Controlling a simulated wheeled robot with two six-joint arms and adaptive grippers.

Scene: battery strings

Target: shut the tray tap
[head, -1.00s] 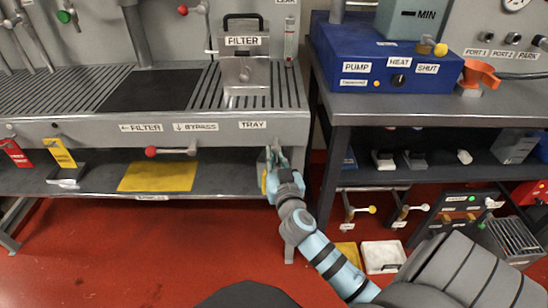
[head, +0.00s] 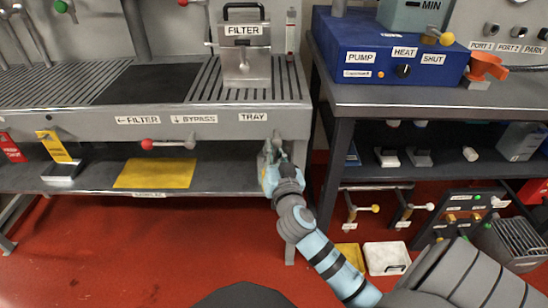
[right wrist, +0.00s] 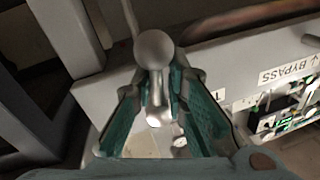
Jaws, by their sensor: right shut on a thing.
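The TRAY label (head: 253,117) is on the front edge of the grey bench, at its right end in the head view. My right gripper (head: 270,152) is just below and right of that label, by the bench leg. In the right wrist view the right gripper (right wrist: 160,105) is shut on the tray tap. Its grey ball knob (right wrist: 153,49) stands out beyond the fingertips, and its stem runs between the fingers. The gripper hides most of the tap in the head view, so its exact angle is unclear there. My left gripper is not in view.
A red-knobbed tap (head: 168,144) sits under the BYPASS label (head: 194,119), left of my gripper. A metal filter box (head: 244,62) stands on the bench. The dark side table (head: 420,95) is close on the right.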

